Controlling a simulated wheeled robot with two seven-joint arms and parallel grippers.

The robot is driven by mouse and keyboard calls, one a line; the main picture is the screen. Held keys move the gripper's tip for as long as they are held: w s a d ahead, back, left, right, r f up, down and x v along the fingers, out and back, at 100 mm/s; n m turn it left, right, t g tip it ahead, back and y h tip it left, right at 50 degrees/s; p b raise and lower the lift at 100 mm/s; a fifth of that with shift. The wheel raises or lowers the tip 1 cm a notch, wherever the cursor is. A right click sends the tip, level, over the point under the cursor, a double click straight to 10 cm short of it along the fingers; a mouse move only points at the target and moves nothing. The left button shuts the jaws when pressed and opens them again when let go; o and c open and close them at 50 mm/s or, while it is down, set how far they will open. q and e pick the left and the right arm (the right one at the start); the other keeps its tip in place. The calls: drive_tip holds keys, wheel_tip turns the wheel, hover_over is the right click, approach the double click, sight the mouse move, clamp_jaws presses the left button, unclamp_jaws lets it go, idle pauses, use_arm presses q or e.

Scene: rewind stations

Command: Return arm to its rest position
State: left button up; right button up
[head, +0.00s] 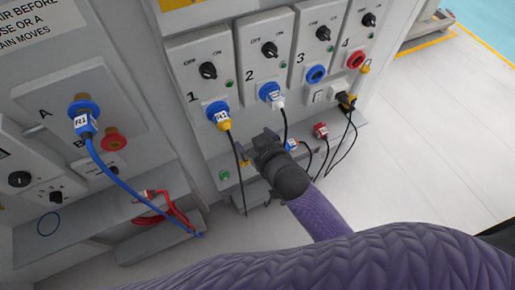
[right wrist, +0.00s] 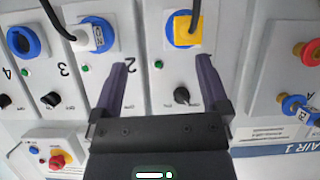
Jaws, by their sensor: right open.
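My right arm, in a purple sleeve, reaches in from the lower right of the head view. Its dark gripper (head: 257,147) is in front of the numbered panels, below stations 1 and 2. In the right wrist view the two fingers of the gripper (right wrist: 164,62) stand apart with nothing between them. A yellow plug (head: 224,124) with a white label sits in the blue socket of station 1; it also shows in the right wrist view (right wrist: 188,30). A white plug (head: 278,101) sits in the blue socket of station 2. My left gripper is not visible.
A blue-hosed plug (head: 84,122) sits in port A at the left. A red hose (head: 177,212) lies on the lower ledge. A red connector (head: 320,131) and a blue connector (head: 291,146) are right of my gripper. Cables hang nearby. Open floor (head: 445,130) lies at the right.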

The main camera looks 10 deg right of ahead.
drive_tip(key=shift+s+d+f, duration=0.15)
drive_tip(key=shift+d+f, duration=0.05)
drive_tip(key=shift+f, duration=0.7)
drive_tip(key=s+d+f+g+h+b, duration=0.1)
drive_tip(key=s+d+f+g+b, duration=0.2)
drive_tip(key=s+f, duration=0.6)
drive_tip(key=s+d+f+g+h+b, duration=0.1)
drive_tip(key=s+d+f+g+b, duration=0.15)
drive_tip(key=s+f, duration=0.6)
drive_tip(key=s+d+f+g+b, duration=0.3)
drive_tip(key=s+f, duration=0.2)
drive_tip(key=f, duration=0.8)
drive_tip(key=s+d+f+g, duration=0.1)
drive_tip(key=s+f, duration=0.1)
drive_tip(key=s, duration=0.4)
drive_tip(key=s+d+f+g+h+b, duration=0.1)
drive_tip(key=s+f+g, duration=0.1)
drive_tip(key=s, duration=0.4)
drive_tip(key=shift+m, duration=0.4)
